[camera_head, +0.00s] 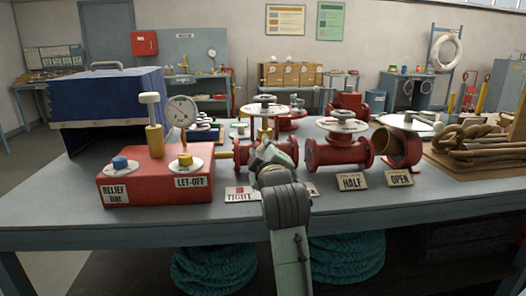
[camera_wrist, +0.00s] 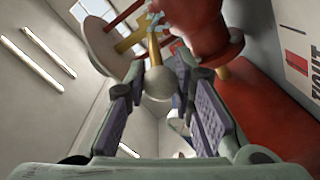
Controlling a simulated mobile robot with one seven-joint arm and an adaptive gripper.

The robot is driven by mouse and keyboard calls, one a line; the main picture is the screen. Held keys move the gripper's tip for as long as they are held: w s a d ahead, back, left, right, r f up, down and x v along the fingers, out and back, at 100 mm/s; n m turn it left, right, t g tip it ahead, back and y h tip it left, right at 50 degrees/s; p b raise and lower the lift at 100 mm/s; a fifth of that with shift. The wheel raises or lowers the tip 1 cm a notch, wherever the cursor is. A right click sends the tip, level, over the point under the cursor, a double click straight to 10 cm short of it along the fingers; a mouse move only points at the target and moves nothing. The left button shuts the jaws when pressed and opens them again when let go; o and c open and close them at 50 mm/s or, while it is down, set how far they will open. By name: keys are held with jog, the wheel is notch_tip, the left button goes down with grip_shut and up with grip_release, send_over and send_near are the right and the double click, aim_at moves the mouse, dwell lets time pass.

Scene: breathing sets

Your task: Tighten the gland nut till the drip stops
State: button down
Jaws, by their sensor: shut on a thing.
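A red valve with a pale disc-shaped handwheel (camera_head: 264,109) and a brass upper part stands mid-table behind the TIGHT card (camera_head: 241,194). My gripper (camera_head: 263,153) is in front of it and hides much of its body. In the wrist view, the two fingers close around a pale ball (camera_wrist: 157,86) at the end of a short brass bar (camera_wrist: 155,50). The bar runs up to a small pale-blue fitting (camera_wrist: 152,22), probably the gland nut, beside the red valve body (camera_wrist: 205,30). I cannot make out any drip.
Left stands a red box (camera_head: 155,178) with a gauge (camera_head: 182,111), knobs and a tall plunger; a blue case (camera_head: 108,100) is behind it. Right are red valves behind the HALF (camera_head: 352,181) and OPEN (camera_head: 400,178) cards, then a wooden board with rope (camera_head: 468,148). The front table strip is clear.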

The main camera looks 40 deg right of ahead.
jog(key=w+a+m+g+h, duration=0.1)
jog(key=w+m+g+h, duration=0.1)
jog(key=shift+a+h, duration=0.4)
dwell(0.3)
jog(key=c, duration=1.3)
grip_release()
jog(key=shift+c, duration=0.2)
jog(key=shift+s, duration=0.1)
jog(key=v, duration=1.2)
